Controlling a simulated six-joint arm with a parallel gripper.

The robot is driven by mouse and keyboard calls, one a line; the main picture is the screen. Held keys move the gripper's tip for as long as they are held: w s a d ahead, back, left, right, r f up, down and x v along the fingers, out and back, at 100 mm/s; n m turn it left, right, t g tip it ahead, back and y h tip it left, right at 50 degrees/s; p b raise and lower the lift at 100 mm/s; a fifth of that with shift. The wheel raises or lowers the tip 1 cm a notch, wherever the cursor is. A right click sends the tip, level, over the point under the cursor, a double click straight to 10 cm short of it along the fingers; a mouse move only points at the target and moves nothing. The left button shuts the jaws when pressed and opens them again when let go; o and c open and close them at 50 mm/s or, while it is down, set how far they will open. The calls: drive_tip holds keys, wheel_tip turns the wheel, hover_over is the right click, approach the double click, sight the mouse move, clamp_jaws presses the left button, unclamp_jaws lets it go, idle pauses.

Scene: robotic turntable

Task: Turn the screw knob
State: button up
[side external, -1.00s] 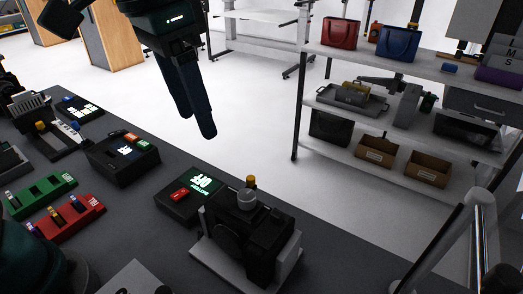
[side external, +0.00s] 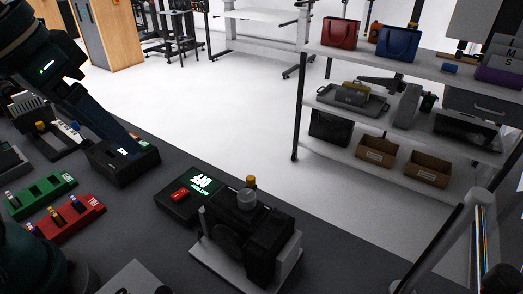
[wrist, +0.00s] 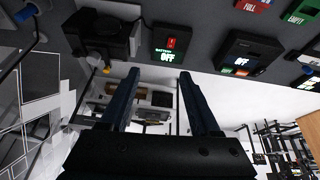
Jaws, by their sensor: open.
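A black device (side external: 268,232) stands on a light base plate on the dark table in the side external view. On its top are a grey round knob (side external: 246,198) and a smaller yellow knob (side external: 251,181); I cannot tell which is the screw knob. My gripper (side external: 137,144) is well to the left of the device, tilted, its fingers in front of a black box in this view. In the wrist view my gripper (wrist: 158,76) has two dark fingers wide apart with nothing between them. The device (wrist: 100,35) shows upper left there, with the yellow knob (wrist: 106,70) apart from the fingers.
A battery box (side external: 190,197) with a red switch and a lit OFF sign stands just left of the device. A black box (side external: 120,172), a green tray (side external: 42,196) and a red tray (side external: 70,219) are farther left. Shelving (side external: 335,155) stands beyond the table.

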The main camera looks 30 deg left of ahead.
drive_tip(key=shift+s+a+f+n, duration=0.25)
drive_tip(key=shift+s+f, duration=0.2)
drive_tip(key=shift+f, duration=0.3)
drive_tip(key=shift+s+a+f+n, duration=0.2)
drive_tip(key=shift+s+f, duration=0.25)
drive_tip(key=shift+f, duration=0.25)
wheel_tip(320, 180, down, 4)
drive_tip(key=shift+r+m+t, duration=0.2)
drive_tip(key=shift+m+t, duration=0.3)
drive_tip(key=shift+m, duration=0.25)
